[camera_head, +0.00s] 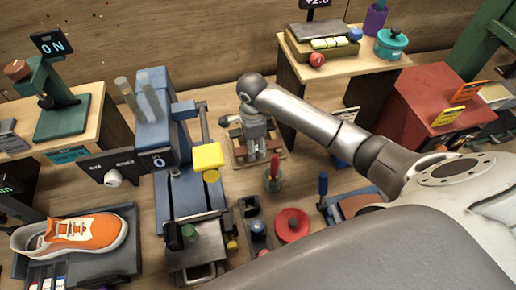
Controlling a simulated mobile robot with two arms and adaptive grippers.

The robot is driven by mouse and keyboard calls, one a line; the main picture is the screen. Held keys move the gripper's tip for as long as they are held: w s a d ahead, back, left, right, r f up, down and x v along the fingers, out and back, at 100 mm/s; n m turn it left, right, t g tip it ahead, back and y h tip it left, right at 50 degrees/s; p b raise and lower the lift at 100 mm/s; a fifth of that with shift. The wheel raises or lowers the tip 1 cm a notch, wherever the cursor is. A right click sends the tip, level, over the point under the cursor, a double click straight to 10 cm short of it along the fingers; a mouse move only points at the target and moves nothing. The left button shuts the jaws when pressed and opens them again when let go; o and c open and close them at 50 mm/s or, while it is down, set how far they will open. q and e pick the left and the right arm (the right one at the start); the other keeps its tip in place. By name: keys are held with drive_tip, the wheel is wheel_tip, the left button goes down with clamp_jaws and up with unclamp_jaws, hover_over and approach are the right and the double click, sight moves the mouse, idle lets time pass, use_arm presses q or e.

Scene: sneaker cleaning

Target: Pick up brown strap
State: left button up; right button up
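My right arm reaches in from the right. Its gripper (257,143) points down over a small brown wooden stand (274,156) behind the middle of the scene. The fingertips are small and partly merge with the stand, so I cannot tell if they are open or shut. No brown strap can be clearly made out; brown pieces around the gripper are too small to identify. An orange-brown flat piece (358,204) lies in a blue-edged tray at the lower right, partly covered by my arm. My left gripper is not in view.
A blue-grey machine (188,195) with a yellow block (208,157) stands left of the gripper. An orange sneaker (82,234) rests on a grey tray at lower left. A red cabinet (425,95) is at right.

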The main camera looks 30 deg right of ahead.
drive_tip(key=c, duration=1.1)
drive_tip(key=shift+o, duration=0.2)
drive_tip(key=shift+r, duration=0.2)
